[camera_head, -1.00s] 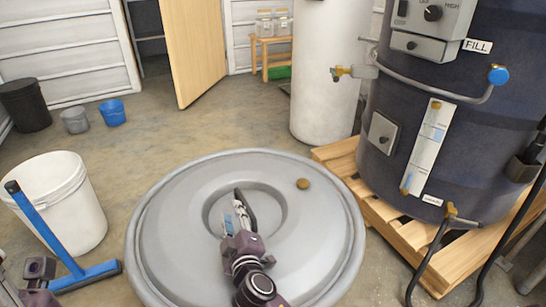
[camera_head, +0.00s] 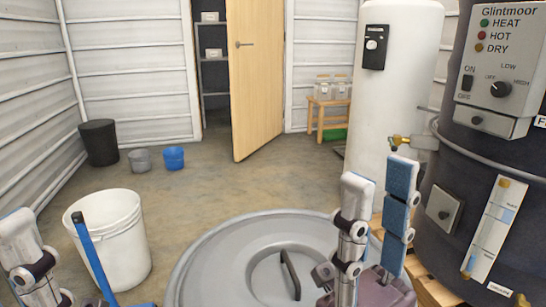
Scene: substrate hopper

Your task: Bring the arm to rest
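My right gripper (camera_head: 380,178) stands upright at lower right in the head view, close to the camera. Its two fingers, with blue pads, are apart and nothing shows between them. My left gripper (camera_head: 22,240) is partly in view at the lower left edge; only one finger shows clearly, so its opening cannot be judged. The large grey lid (camera_head: 215,265) has a dark bar handle (camera_head: 290,273) in its recessed middle. The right gripper covers the lid's right part in this view and appears clear of the handle.
A white bucket (camera_head: 120,240) and a blue-handled tool (camera_head: 92,255) are at left. The dark tank with its control box (camera_head: 500,85) stands at right on a wooden pallet (camera_head: 430,288), beside a white cylinder (camera_head: 385,90). Open floor (camera_head: 225,195) lies towards the ajar door (camera_head: 257,80).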

